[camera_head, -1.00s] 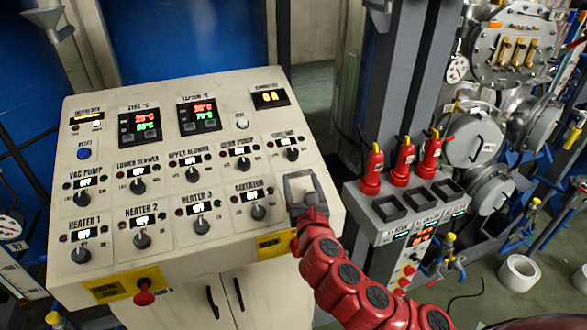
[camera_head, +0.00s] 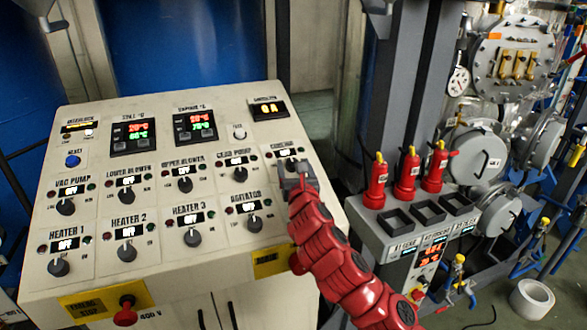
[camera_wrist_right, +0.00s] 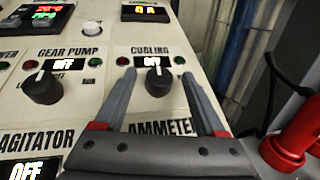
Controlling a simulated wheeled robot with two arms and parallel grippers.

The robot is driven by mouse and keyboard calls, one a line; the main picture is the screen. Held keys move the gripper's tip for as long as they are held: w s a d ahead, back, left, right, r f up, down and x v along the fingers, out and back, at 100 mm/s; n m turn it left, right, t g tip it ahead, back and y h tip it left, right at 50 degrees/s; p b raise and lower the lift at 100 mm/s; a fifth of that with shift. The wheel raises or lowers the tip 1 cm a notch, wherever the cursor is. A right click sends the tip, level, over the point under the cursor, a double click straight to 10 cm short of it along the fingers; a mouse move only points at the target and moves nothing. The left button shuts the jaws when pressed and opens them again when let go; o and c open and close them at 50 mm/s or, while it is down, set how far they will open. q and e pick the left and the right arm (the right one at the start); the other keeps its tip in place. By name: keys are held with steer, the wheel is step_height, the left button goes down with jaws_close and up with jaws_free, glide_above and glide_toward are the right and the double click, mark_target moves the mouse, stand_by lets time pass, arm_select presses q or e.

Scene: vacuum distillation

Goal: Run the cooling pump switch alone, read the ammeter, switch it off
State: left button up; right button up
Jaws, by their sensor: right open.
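The cooling switch shows in the right wrist view as a black knob (camera_wrist_right: 158,82) with a white pointer mark, under a small display reading OFF (camera_wrist_right: 152,62). My right gripper (camera_wrist_right: 159,76) is open, with one finger on each side of this knob in that view; I cannot tell if they touch it. In the head view my right gripper (camera_head: 293,176) is over the cooling panel at the right of the console and partly hides its knob. The yellow display (camera_head: 268,108) at the console's top right reads 0 A. My left gripper is not in view.
The sloped console (camera_head: 100,120) carries several similar knobs. The gear pump knob (camera_wrist_right: 42,87) is left of the cooling knob and its display reads OFF. A red emergency stop (camera_head: 125,312) is at the front left.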

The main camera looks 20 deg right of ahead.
steer(key=shift+w, duration=0.1)
jaws_close()
stand_by(0.4)
